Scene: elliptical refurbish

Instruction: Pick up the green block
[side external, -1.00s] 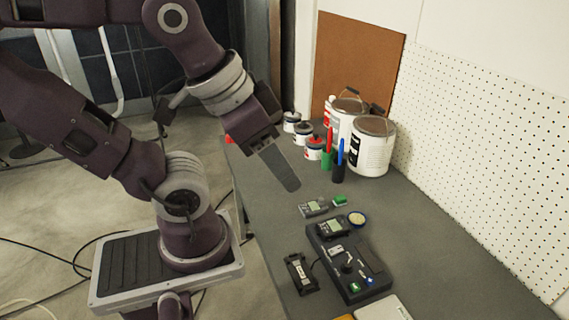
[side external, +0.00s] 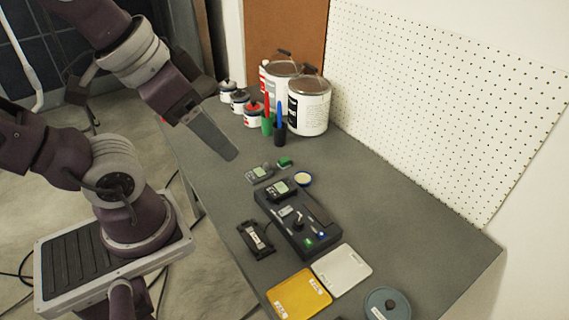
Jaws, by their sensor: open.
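A small green block (side external: 285,162) lies on the grey table, just right of a small grey meter-like device (side external: 259,174). My gripper (side external: 228,154) hangs above the table, up and to the left of the block and apart from it. From this side its fingers look like one flat grey plate, so the gap between them is hidden. Nothing shows held in it.
Paint cans (side external: 307,106), small jars (side external: 252,114) and red and blue markers (side external: 279,122) stand behind the block. A dark instrument box (side external: 297,222), a roll of tape (side external: 303,179), and yellow (side external: 299,294) and white (side external: 342,270) plates lie nearer. A pegboard wall bounds the right.

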